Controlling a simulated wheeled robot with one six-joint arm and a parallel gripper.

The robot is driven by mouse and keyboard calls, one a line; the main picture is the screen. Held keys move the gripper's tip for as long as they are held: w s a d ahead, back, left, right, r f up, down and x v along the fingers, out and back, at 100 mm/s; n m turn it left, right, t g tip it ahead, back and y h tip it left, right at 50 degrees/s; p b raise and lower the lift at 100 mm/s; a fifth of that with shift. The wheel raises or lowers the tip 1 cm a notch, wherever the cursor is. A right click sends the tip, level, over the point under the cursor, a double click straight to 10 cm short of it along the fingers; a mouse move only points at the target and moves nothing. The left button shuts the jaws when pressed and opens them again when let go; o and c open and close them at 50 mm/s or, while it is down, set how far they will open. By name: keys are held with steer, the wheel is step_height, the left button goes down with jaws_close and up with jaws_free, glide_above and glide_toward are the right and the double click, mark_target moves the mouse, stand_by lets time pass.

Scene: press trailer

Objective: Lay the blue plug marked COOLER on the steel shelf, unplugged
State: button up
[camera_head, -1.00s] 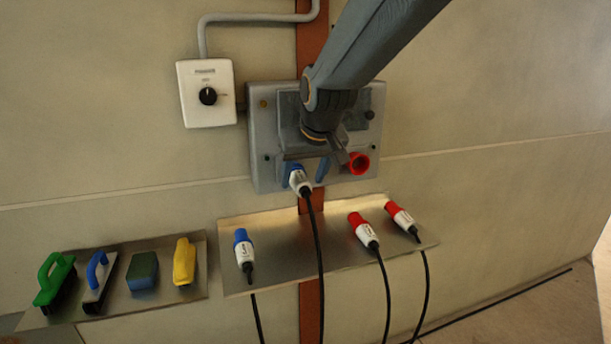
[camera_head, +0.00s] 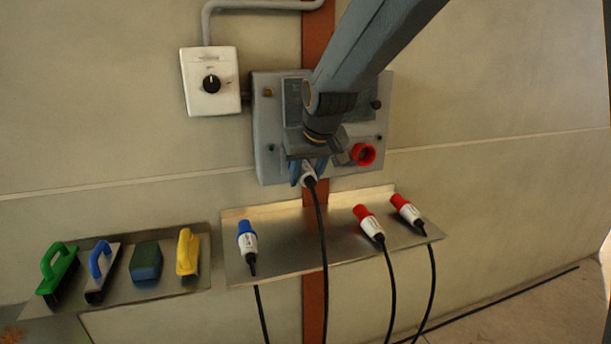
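A blue and white plug (camera_head: 309,176) with a black cable hanging down sits at the lower left of the grey socket box (camera_head: 266,120), at a blue socket. My gripper (camera_head: 317,157) is at the box face, right at this plug, and covers its upper part. I cannot tell if the fingers are closed on it. A second blue and white plug (camera_head: 247,241) lies on the left part of the steel shelf (camera_head: 290,257), below the box. The lettering on both blue plugs is too small to read.
Two red and white plugs (camera_head: 369,222) (camera_head: 407,213) lie on the right of the shelf. A red socket (camera_head: 363,154) is beside my gripper. A switch box (camera_head: 211,82) is at upper left. The shelf's middle has bare room around the hanging cable.

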steer(key=c, duration=0.5)
steer(key=shift+c, duration=0.2)
steer(key=s+d+p, duration=0.2)
steer(key=s, duration=0.5)
stand_by(1.2)
steer(key=shift+s, duration=0.1)
stand_by(0.4)
